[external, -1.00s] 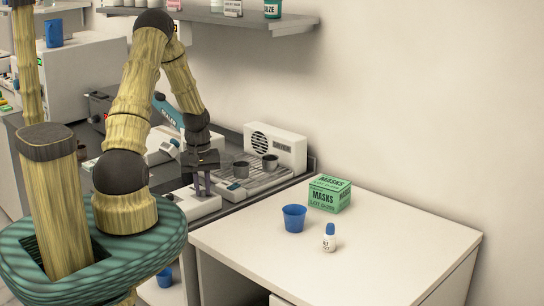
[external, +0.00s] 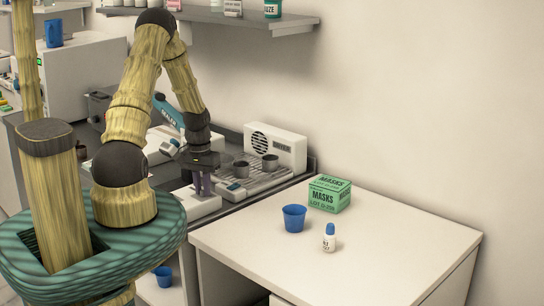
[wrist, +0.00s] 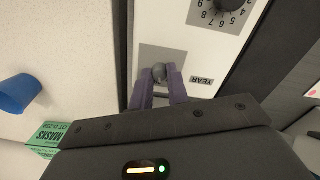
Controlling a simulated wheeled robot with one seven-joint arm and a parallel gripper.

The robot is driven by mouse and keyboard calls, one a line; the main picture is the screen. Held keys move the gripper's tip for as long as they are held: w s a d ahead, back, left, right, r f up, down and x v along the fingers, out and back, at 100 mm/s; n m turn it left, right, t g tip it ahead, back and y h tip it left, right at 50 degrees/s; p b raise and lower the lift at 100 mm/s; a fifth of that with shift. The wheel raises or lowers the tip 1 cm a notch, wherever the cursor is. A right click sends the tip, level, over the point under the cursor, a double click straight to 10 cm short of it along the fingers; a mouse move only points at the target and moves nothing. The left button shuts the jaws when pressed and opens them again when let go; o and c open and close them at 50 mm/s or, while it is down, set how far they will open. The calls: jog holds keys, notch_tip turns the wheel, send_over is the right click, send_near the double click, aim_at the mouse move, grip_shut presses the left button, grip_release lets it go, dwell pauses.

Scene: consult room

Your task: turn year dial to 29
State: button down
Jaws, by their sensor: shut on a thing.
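A small grey knob (wrist: 159,72) sits on a grey plate on the white device, beside the label YEAR (wrist: 201,80). My gripper (wrist: 160,76) is shut on this knob, with one purple finger on each side. In the external view my gripper (external: 204,189) points down at the white device (external: 190,207) on the dark counter. The knob is hidden there. A round dial with printed numbers (wrist: 222,10) shows partly at the top of the wrist view. No number can be read at the gripped knob.
A metal tray with two dark cups (external: 258,178) and a white vented unit (external: 275,145) stand just right of my gripper. The white table holds a blue cup (external: 294,218), a green masks box (external: 330,194) and a small bottle (external: 329,238).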

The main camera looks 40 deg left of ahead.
jog(key=m+p, duration=0.1)
jog(key=m, duration=0.4)
jog(key=shift+r+m, duration=0.1)
jog(key=shift+m, duration=0.2)
jog(key=m+p, duration=0.2)
jog(key=m, duration=0.3)
jog(key=shift+m, duration=0.3)
jog(key=c, duration=1.3)
grip_release()
jog(key=shift+c, duration=0.2)
notch_tip(320, 180, up, 17)
jog(key=b, duration=0.2)
jog(key=shift+w+a+r+b, duration=0.15)
jog(key=shift+w+a+b, duration=0.1)
jog(key=shift+b, duration=0.15)
